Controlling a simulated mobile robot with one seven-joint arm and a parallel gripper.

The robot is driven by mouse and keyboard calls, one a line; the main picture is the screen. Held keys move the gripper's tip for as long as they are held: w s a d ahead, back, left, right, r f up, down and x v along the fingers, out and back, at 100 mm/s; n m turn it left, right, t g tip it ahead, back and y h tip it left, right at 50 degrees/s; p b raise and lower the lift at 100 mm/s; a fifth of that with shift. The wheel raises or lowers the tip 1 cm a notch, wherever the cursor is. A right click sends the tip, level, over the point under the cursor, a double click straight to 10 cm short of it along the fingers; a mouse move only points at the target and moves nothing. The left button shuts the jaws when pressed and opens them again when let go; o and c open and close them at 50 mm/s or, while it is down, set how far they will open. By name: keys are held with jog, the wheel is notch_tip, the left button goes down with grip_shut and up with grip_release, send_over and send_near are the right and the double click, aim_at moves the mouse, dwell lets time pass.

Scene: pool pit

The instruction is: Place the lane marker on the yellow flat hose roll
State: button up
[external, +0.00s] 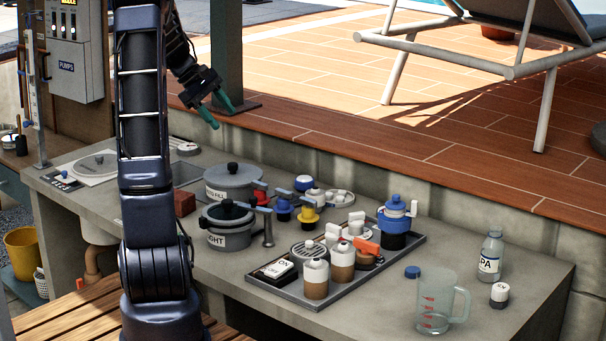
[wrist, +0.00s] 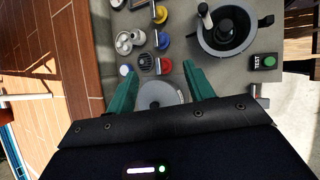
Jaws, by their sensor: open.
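I cannot tell for sure which piece is the lane marker. My gripper (external: 217,107) hangs above the counter's back edge, its two teal fingers apart and empty. In the wrist view the fingers (wrist: 158,90) frame a grey round lid below, with clear height between.
Lidded pots (external: 233,181) and a dark-lidded one (external: 228,230) stand left of the coloured pieces. A dark tray (external: 405,252) with bottles and a blue-topped canister (external: 396,215) lies right. A clear jug (external: 435,300) stands at the front right. A raised tiled deck borders the counter behind.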

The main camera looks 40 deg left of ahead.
jog(key=s+d+r+m+g+y, duration=0.1)
jog(key=s+d+r+m, duration=0.15)
jog(key=d, duration=0.45)
jog(key=s+d+r+m+y, duration=0.1)
jog(key=s+d+m, duration=0.2)
jog(key=d, duration=0.4)
jog(key=s+d+r+m+g+y, duration=0.1)
jog(key=s+d+r+m, duration=0.15)
jog(key=d, duration=0.45)
jog(key=s+d+f+m+t+y, duration=0.1)
jog(key=s+d+m, duration=0.4)
jog(key=s, duration=0.3)
jog(key=s+d+f+m+t+y, duration=0.1)
jog(key=s+d+m, duration=0.3)
jog(key=s, duration=0.4)
jog(key=shift+d+m+y, duration=0.4)
jog(key=shift+m+y, duration=0.1)
jog(key=shift+m, duration=0.1)
